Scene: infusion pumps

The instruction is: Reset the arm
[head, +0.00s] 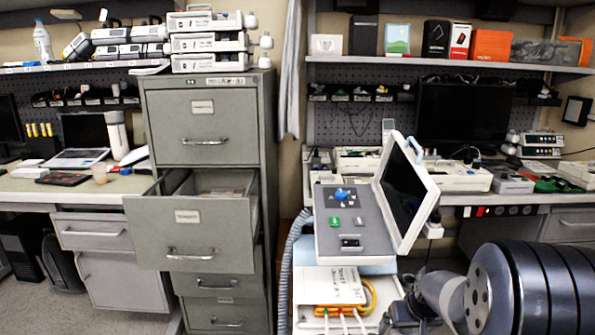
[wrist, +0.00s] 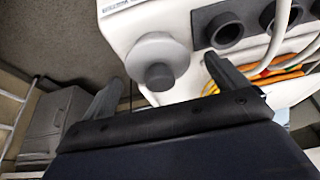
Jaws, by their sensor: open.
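My arm (head: 500,290) reaches in from the lower right of the head view, its dark segmented link large in front. My gripper (wrist: 162,75) is in the wrist view with its two dark fingers spread apart. Nothing is held between them. Beyond the fingers is a white device (wrist: 125,35) with a round grey knob (wrist: 158,62) on its face. The knob appears between the fingers in the picture; I cannot tell whether anything touches.
A pump console with a tilted screen (head: 405,195) stands on a cart beside my arm. White, orange and yellow cables (head: 345,312) hang in front. A grey filing cabinet (head: 205,125) has an open drawer (head: 190,228). Desks with equipment stand on both sides.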

